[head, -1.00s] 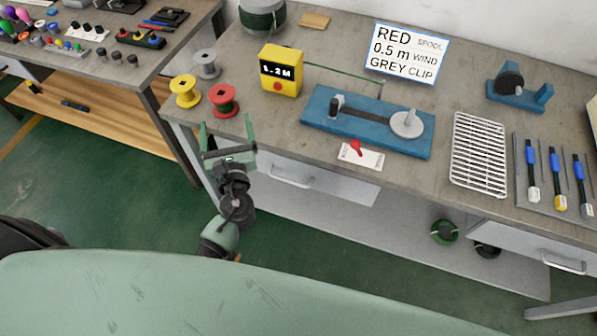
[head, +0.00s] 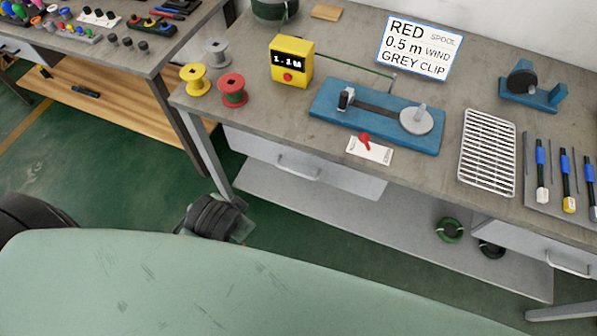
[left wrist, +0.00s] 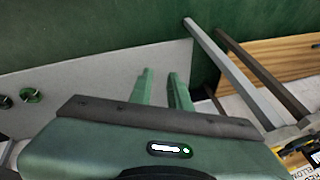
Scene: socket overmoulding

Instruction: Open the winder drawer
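The drawer (head: 275,163) under the winder bench looks shut, with its front below the bench edge and a pale bar handle (head: 298,171) on it. The blue winder (head: 375,117) stands on the bench above it. My left wrist (head: 215,217) is low in front of the bench, left of and below the handle, in the head view; the fingers are not clear there. In the left wrist view my left gripper (left wrist: 161,73) has its two green fingers apart with nothing between them. It is clear of the handle. My right gripper is not in view.
A second drawer handle (head: 568,264) is at the far right. A grey lower shelf (head: 330,210) runs under the bench, with a green coil (head: 449,230) on it. The bench leg (head: 207,155) stands left of the drawer. Green floor (head: 110,180) is open on the left.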

